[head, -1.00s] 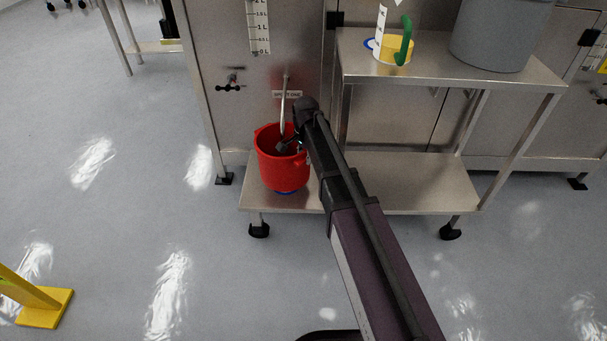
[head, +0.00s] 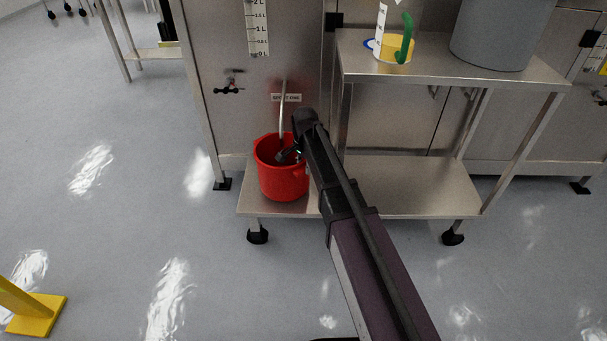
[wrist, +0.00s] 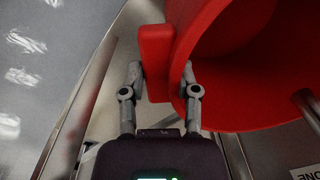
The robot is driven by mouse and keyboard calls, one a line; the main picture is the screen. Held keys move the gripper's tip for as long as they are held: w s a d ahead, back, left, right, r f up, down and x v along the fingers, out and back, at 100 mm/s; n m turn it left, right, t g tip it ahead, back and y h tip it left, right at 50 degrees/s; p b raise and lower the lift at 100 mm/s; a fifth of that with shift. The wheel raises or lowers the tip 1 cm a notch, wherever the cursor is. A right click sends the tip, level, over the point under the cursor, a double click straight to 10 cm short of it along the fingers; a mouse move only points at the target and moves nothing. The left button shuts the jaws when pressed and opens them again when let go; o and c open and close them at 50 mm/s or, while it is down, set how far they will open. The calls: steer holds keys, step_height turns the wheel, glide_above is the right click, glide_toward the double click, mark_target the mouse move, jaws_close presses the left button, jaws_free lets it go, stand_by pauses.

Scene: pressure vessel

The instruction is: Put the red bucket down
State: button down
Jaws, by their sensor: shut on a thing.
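The red bucket (head: 284,183) is upright over the left end of the steel cart's lower shelf (head: 400,186), below a bent spout pipe (head: 282,110). Its base appears to rest on the shelf or sit just above it; I cannot tell which. The blue spot on the shelf is hidden by the bucket.
A valve (head: 229,86) is on the steel vessel panel at the left. The lower shelf is clear right of my arm.

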steer(key=shift+f+b, duration=1.05)
steer(key=shift+f, duration=0.4)
steer(key=shift+c, duration=1.8)
jaws_free()
steer(key=shift+r, duration=0.25)
step_height(320, 180, up, 12)
steer(key=p, duration=1.2)
steer(key=shift+s+f, duration=0.1)
steer(key=shift+s, duration=0.05)
